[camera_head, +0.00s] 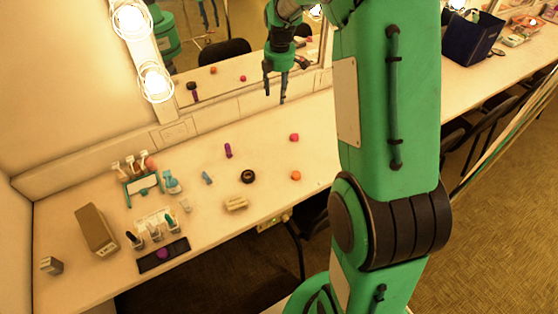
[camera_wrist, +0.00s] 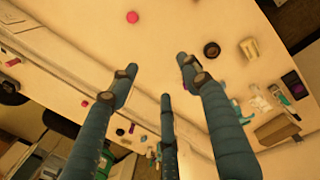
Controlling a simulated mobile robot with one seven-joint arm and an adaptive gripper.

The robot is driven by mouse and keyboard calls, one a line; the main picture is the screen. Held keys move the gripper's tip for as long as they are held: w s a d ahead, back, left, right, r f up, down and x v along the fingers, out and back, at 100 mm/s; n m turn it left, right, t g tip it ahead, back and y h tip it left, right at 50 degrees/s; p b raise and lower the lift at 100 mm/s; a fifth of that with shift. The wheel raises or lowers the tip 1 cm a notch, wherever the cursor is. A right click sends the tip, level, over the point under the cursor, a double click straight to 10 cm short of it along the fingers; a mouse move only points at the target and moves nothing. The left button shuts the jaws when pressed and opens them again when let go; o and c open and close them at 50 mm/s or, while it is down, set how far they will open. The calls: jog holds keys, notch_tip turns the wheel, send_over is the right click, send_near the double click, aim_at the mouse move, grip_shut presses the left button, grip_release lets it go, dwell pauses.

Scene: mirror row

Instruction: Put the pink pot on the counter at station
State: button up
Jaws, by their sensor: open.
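The pink pot (camera_head: 294,137) is a small, round, pink thing lying on the pale counter (camera_head: 255,190) below the mirror, behind a small orange pot. It also shows at the top of the wrist view (camera_wrist: 132,17). My gripper (camera_head: 275,95) hangs in front of the mirror, above the back of the counter and to the left of the pink pot. Its dark fingers are spread apart with nothing between them, as the wrist view also shows (camera_wrist: 158,75). No pot touches the fingers.
An orange pot (camera_head: 295,175), black ring (camera_head: 248,176), purple tube (camera_head: 228,150) and beige block (camera_head: 236,203) lie nearby. Bottles, cups and a dark tray (camera_head: 150,264) crowd the left. A lit mirror (camera_head: 220,75) stands behind. A dark blue bin (camera_head: 472,38) stands far right.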

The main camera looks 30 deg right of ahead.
jog(key=s+a+r+m+t, duration=0.2)
jog(key=s+a+r+m, duration=0.6)
jog(key=s+a+r, duration=0.9)
jog(key=s+a+m+t, duration=0.1)
jog(key=s+a+m, duration=0.2)
jog(key=s, duration=0.8)
jog(key=s+a+f+m+t, duration=0.1)
jog(key=s+a+m, duration=0.2)
jog(key=s, duration=0.9)
jog(key=shift+f+m, duration=0.3)
jog(key=shift+m, duration=0.8)
